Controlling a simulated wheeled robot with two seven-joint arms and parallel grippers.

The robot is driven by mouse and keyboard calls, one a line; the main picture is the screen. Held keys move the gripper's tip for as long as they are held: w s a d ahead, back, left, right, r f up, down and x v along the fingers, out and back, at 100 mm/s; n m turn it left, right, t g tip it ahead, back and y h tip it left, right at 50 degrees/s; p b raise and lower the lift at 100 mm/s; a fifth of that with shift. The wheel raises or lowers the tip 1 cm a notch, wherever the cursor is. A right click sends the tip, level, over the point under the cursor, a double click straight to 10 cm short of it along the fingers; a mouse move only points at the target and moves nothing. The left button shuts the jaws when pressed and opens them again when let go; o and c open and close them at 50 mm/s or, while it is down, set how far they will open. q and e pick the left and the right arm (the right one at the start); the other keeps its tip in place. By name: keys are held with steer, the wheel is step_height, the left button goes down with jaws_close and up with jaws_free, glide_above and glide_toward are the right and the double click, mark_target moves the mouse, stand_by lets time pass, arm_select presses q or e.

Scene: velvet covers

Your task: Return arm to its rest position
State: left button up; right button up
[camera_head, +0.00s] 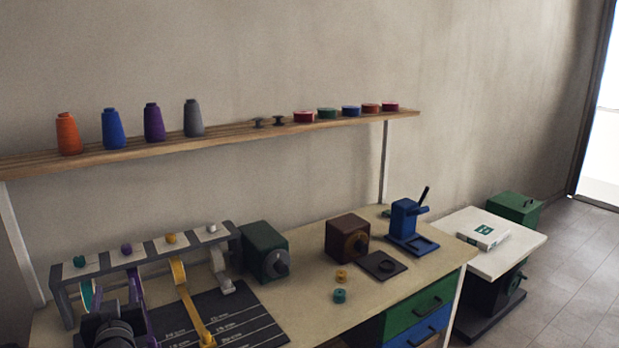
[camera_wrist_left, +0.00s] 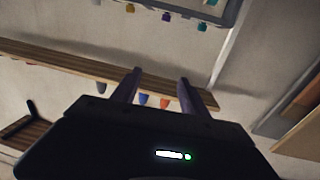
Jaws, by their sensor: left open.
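My left gripper (camera_wrist_left: 160,76) shows in the left wrist view with its two dark fingers apart and nothing between them. Beyond the fingers is the wooden shelf (camera_wrist_left: 70,62), which appears upside down with coloured thread cones. In the head view, dark rounded parts of my left arm (camera_head: 107,328) show at the bottom left, in front of the ribbon rack (camera_head: 62,300). The fingertips are hard to make out there. My right arm and right gripper are not in view.
The wall shelf (camera_head: 210,138) holds cones and flat spools. The workbench (camera_head: 310,312) carries a green box (camera_head: 264,247), a brown box (camera_head: 346,233), a blue stand (camera_head: 404,217) and small spools. A white side table (camera_head: 510,254) stands at right. Floor (camera_head: 585,270) is clear beyond it.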

arm_select(q)
steer(key=s+d+f+m+g+h+b, duration=0.1)
steer(key=s+d+f+g+h, duration=0.15)
steer(key=d+f, duration=0.6)
steer(key=s+d+f+m+g+h+b, duration=0.15)
steer(key=d+f+h, duration=0.35)
steer(key=f, duration=0.7)
steer(key=s+d+f+g+h+b, duration=0.1)
steer(key=s+d+f+g+h, duration=0.15)
steer(key=d+f, duration=0.75)
steer(key=s+d+f+g+h+b, duration=0.1)
steer(key=s+d+f+g+b, duration=0.1)
steer(key=s+d+f, duration=0.3)
steer(key=s+d+f+m+g+h+b, duration=0.1)
steer(key=s+d+f, duration=0.4)
steer(key=s+f, duration=0.5)
steer(key=s+d+f+m+g+h+b, duration=0.1)
steer(key=s+d+f+g+b, duration=0.2)
steer(key=s+d+f+g, duration=0.2)
steer(key=s+f, duration=0.3)
steer(key=s, duration=0.1)
steer(key=shift+s, duration=0.25)
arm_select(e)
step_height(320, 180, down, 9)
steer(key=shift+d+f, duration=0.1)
